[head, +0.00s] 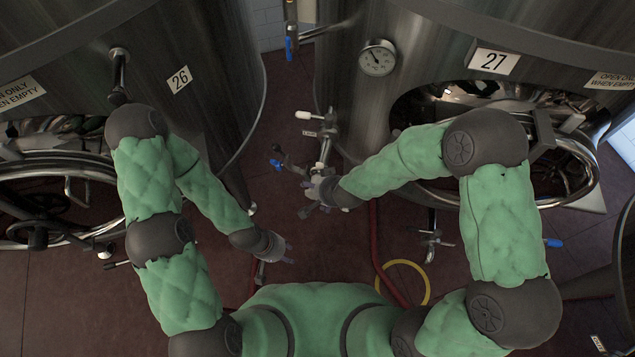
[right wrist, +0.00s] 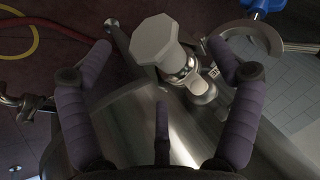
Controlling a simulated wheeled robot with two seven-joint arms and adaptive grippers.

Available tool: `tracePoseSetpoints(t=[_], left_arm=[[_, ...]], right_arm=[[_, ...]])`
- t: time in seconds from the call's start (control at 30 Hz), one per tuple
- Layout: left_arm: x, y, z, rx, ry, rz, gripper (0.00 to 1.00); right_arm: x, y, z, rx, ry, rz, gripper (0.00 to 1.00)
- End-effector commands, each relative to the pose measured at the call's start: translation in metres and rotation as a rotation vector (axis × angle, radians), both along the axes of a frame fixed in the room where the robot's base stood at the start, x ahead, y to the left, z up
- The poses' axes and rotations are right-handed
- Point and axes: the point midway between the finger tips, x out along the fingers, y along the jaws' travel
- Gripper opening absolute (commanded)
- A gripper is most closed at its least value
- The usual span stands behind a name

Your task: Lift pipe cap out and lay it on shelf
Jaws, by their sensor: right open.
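My right gripper (head: 316,187) is at the upright pipe fitting (head: 325,148) on the front of tank 27. In the right wrist view its padded fingers (right wrist: 160,62) are spread, with nothing held between them. A pale eight-sided knob or cap (right wrist: 155,38) on a shiny metal stem shows between and beyond the fingertips. I cannot tell for sure whether this is the pipe cap. My left gripper (head: 276,250) hangs low over the floor, near the foot of tank 26, and I cannot tell its opening. No shelf can be made out clearly.
Tank 26 (head: 215,60) stands left and tank 27 (head: 430,40) right, with a round gauge (head: 378,57). A blue-handled valve (head: 277,165) juts beside the fitting. A red hose (head: 374,240) and yellow ring (head: 425,285) lie on the floor. Open floor (head: 285,130) lies between the tanks.

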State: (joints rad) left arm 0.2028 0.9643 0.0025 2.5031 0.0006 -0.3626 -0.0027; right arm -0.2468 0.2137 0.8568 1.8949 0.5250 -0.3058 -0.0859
Motion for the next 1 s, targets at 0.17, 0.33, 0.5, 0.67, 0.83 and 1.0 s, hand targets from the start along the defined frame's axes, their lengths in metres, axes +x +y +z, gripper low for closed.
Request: tracePoseSetpoints(t=[0.17, 0.33, 0.5, 0.67, 0.83, 1.0], left_arm=[[0.000, 0.000, -0.005, 0.000, 0.000, 0.000, 0.40], [0.000, 0.000, -0.019, 0.000, 0.000, 0.000, 0.40], [0.000, 0.000, -0.027, 0.000, 0.000, 0.000, 0.40], [0.000, 0.000, -0.027, 0.000, 0.000, 0.000, 0.40], [0.000, 0.000, -0.027, 0.000, 0.000, 0.000, 0.40], [0.000, 0.000, -0.027, 0.000, 0.000, 0.000, 0.40]], right_arm=[[0.004, 0.002, -0.010, 0.000, 0.000, 0.000, 0.90], [0.013, 0.005, -0.033, -0.001, 0.001, 0.000, 0.90], [0.023, 0.011, -0.048, 0.000, 0.000, 0.001, 0.90], [0.025, 0.012, -0.051, 0.000, 0.000, 0.001, 0.90], [0.025, 0.012, -0.050, 0.000, 0.000, 0.001, 0.88], [0.025, 0.012, -0.050, -0.001, 0.000, 0.002, 0.40]])
